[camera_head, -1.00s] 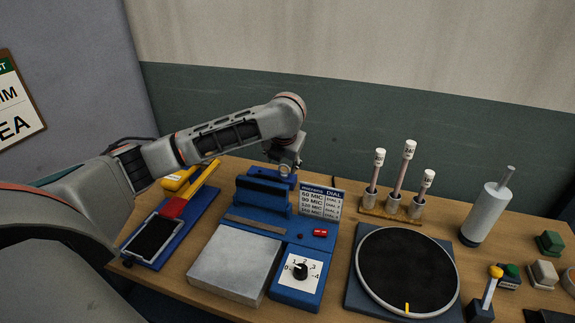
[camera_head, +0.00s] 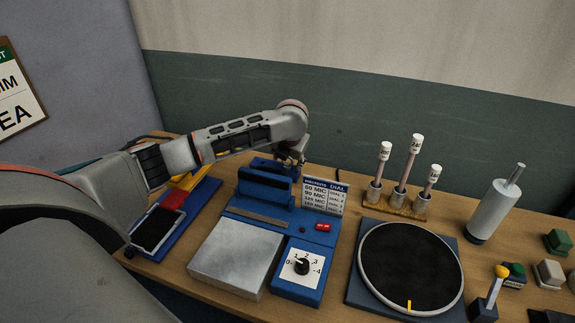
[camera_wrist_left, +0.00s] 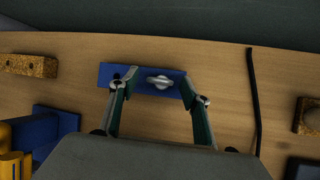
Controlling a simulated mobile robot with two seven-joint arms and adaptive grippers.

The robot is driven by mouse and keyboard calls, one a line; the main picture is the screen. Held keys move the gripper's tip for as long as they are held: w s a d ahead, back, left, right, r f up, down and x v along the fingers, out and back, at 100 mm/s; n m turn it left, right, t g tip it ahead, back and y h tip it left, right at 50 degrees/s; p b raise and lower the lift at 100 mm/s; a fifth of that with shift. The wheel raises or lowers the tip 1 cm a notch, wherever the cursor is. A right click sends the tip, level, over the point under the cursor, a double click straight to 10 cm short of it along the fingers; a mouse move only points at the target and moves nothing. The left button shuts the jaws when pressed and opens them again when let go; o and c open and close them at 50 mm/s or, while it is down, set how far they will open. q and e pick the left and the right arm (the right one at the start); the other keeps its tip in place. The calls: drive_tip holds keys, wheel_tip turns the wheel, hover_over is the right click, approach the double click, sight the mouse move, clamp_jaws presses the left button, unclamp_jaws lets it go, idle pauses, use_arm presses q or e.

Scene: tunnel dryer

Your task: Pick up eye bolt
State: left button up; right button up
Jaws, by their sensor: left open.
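The eye bolt (camera_wrist_left: 159,82) shows in the left wrist view as a small silver ring on a blue plate (camera_wrist_left: 111,73), near the back of the wooden bench. My left gripper (camera_wrist_left: 158,79) is open, with one finger on each side of the eye bolt in that view. Whether the fingers touch the plate or the bolt I cannot tell. In the head view my left gripper (camera_head: 293,154) is behind the blue dial device, and the eye bolt cannot be made out there. My right gripper is in neither view.
The blue dial device (camera_head: 321,258) with its grey metal pad stands in front of the gripper. A round black plate (camera_head: 410,265) and a rack of white-capped rods (camera_head: 393,204) stand to the right. A black cable (camera_wrist_left: 253,100) lies right of the gripper.

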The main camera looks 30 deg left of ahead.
sight(288, 167)
use_arm(q)
drive_tip(key=c, duration=1.2)
drive_tip(key=shift+r, duration=0.1)
wheel_tip(288, 167, up, 20)
drive_tip(key=o, duration=0.6)
drive_tip(key=shift+c, duration=0.2)
drive_tip(key=c, duration=0.3)
